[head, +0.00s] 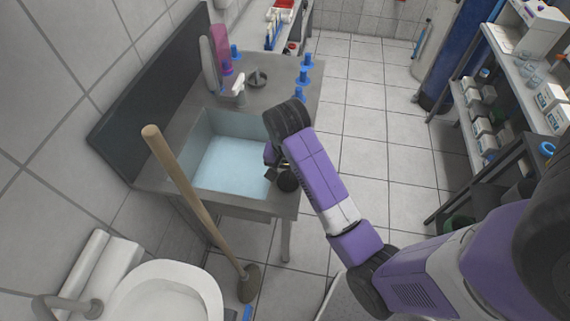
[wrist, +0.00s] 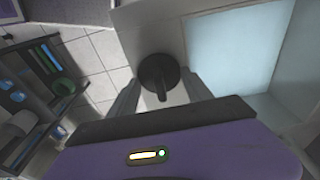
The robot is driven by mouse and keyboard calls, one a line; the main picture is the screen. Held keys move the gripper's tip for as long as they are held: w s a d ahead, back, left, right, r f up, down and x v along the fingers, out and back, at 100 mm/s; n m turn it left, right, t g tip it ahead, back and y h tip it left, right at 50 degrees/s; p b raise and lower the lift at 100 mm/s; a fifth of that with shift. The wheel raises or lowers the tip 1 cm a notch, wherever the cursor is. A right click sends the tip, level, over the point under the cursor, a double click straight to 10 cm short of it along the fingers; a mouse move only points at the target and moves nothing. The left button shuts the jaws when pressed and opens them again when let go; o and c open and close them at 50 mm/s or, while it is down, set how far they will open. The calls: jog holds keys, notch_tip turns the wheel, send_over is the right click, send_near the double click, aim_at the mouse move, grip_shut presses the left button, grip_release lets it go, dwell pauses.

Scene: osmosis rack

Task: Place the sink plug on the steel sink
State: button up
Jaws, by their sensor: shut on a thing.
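The sink plug (wrist: 157,73) is a dark round disc with a short handle. It sits between the two fingers of my gripper (wrist: 162,90), which is shut on it. In the head view the dark plug (head: 288,182) shows at the front right edge of the steel sink (head: 240,207), beside the basin. I cannot tell whether it touches the steel. The sink is a grey steel unit with a pale blue basin (head: 232,163). My gripper (head: 279,176) is partly hidden by my arm in the head view.
A wooden-handled plunger (head: 185,187) leans at the sink's front left. A tap (head: 238,90), pink bottle (head: 222,50), grey round item with a stem (head: 257,78) and blue items (head: 304,75) stand at the back. A toilet (head: 165,292) is near left. Shelves (head: 485,120) stand right.

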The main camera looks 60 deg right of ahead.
dwell(0.3)
jog(key=o, duration=1.4)
jog(key=shift+f, duration=0.1)
jog(key=shift+c, duration=0.2)
